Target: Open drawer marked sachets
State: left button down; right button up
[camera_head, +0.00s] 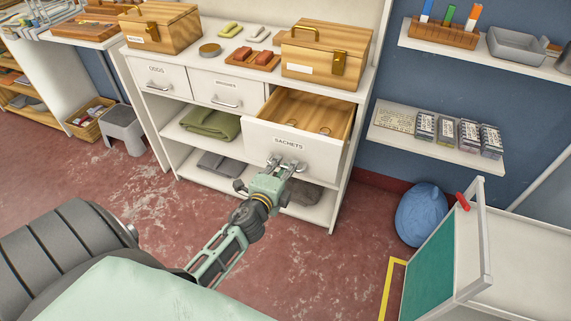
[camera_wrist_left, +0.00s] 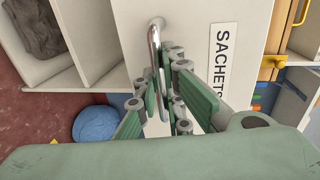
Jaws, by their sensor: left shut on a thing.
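The drawer marked SACHETS (camera_head: 272,144) stands pulled out from the white cabinet in the head view, its wooden inside showing with small rings in it. Its white front and label show in the left wrist view (camera_wrist_left: 195,28), turned sideways. My left gripper (camera_head: 287,165) is at the drawer front, just below the label. In the left wrist view the gripper (camera_wrist_left: 165,95) has its fingers around the metal bar handle (camera_wrist_left: 155,45), shut on it. Part of the handle is hidden by the fingers. My right gripper is not in view.
Drawers marked ODDS (camera_head: 160,79) and another (camera_head: 225,92) are closed at the left. Wooden boxes (camera_head: 325,50) stand on the cabinet top. A green folded cloth (camera_head: 210,123) lies on the shelf below. A blue bag (camera_head: 422,215) and a white cart (camera_head: 480,235) are at the right.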

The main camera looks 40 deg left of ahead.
pick_arm(q)
jog(key=shift+s, duration=0.3)
jog(key=c, duration=1.8)
grip_release()
jog(key=shift+c, duration=0.2)
jog(key=v, duration=1.2)
